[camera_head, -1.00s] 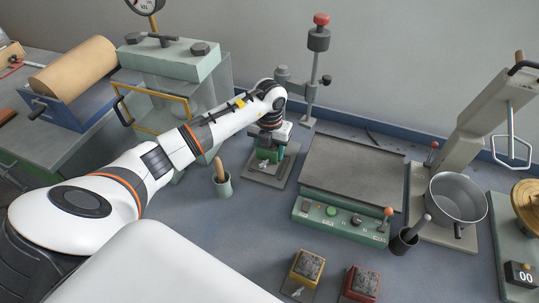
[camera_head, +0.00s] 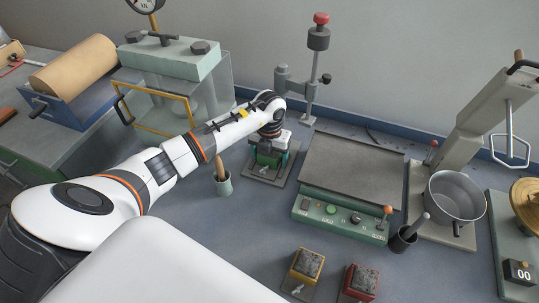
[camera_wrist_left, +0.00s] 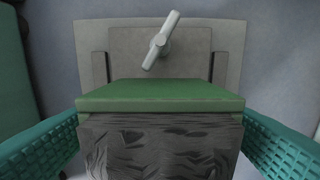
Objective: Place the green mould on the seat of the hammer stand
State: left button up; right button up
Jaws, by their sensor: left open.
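The green mould (camera_wrist_left: 160,95), with a dark, rough block face, sits on a grey plate (camera_wrist_left: 235,45) in the left wrist view. A flat inner plate with a pale wing-shaped handle (camera_wrist_left: 160,40) lies beside it. My left gripper (camera_head: 268,160) is open around the mould; its teal fingers stand on both sides, apart from it in the wrist view. In the head view the gripper mostly hides the mould. The hammer stand (camera_head: 317,62), a post with a red knob and a dark weight, rises just behind the plate. My right gripper is not in view.
A flat grey-topped table unit with a green control front (camera_head: 340,218) is close on the right. A yellow mould (camera_head: 306,266) and a red mould (camera_head: 361,282) lie at the front.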

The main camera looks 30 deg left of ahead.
pick_arm(q)
jog(key=shift+r, duration=0.1)
jog(key=shift+r, duration=0.2)
notch_tip(320, 180, up, 12)
jog(key=b, duration=0.1)
jog(key=shift+f, duration=0.15)
dwell(0.4)
